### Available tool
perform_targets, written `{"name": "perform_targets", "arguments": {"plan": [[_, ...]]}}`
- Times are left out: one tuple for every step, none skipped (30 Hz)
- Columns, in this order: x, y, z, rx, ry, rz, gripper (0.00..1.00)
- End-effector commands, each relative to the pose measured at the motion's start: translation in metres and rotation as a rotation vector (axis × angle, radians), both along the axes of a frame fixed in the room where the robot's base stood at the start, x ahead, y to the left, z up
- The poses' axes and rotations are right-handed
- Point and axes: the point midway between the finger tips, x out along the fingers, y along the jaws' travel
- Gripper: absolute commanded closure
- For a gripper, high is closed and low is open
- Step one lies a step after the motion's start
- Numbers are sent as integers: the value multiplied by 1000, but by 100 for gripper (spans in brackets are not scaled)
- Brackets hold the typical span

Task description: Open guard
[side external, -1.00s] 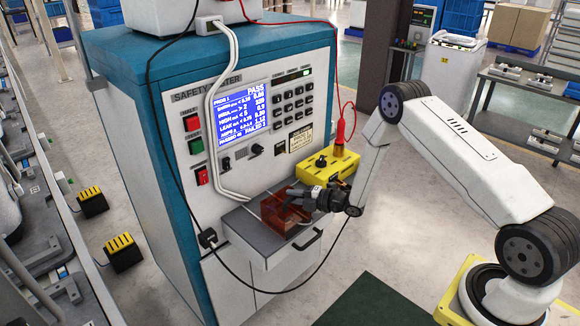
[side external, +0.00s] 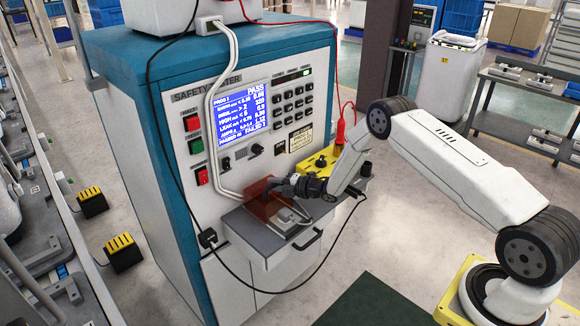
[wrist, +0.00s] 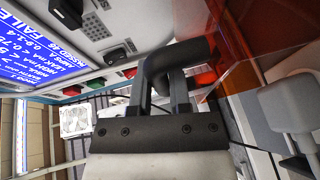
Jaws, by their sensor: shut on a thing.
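The guard (side external: 260,203) is a clear orange-brown cover on the grey shelf (side external: 245,228) of the safety tester. It stands tilted up and back toward the tester's front panel. In the wrist view the guard (wrist: 245,45) is at the upper right. My gripper (side external: 284,187) is at the guard's upper edge, and in the wrist view my gripper (wrist: 162,85) is shut on the guard's dark handle (wrist: 185,52). A small pale device (side external: 287,215) is uncovered on the shelf; it also shows in the wrist view (wrist: 292,105). My gripper partly hides the guard.
The tester screen (side external: 243,120) reads PASS. A yellow box (side external: 318,163) with a red probe (side external: 340,132) stands beside the shelf, close behind my wrist. A black cable (side external: 290,291) hangs in a loop below the shelf. The floor in front is open.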

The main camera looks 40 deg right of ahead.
Motion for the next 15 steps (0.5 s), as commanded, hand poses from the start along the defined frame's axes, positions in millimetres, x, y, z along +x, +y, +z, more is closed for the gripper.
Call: {"name": "perform_targets", "arguments": {"plan": [[6, -1, 0, 0, -1, -1, 100], [9, -1, 0, -1, -1, -1, 100], [13, -1, 0, -1, 0, -2, 100], [16, -1, 0, -1, 0, -2, 100], [19, -1, 0, 0, 0, -1, 100], [22, -1, -1, 0, 0, -2, 100], [24, -1, 0, -1, 0, -2, 100], [26, -1, 0, -1, 1, -2, 100], [29, -1, 0, -1, 0, -3, 100], [30, -1, 0, 0, 0, -3, 100], [31, -1, 0, 0, 0, -3, 100], [32, -1, 0, 0, 0, -4, 100], [32, -1, 0, 0, 0, -4, 100], [32, -1, 0, 0, 0, -4, 100], [33, -1, 0, 0, 0, -4, 100]]}}
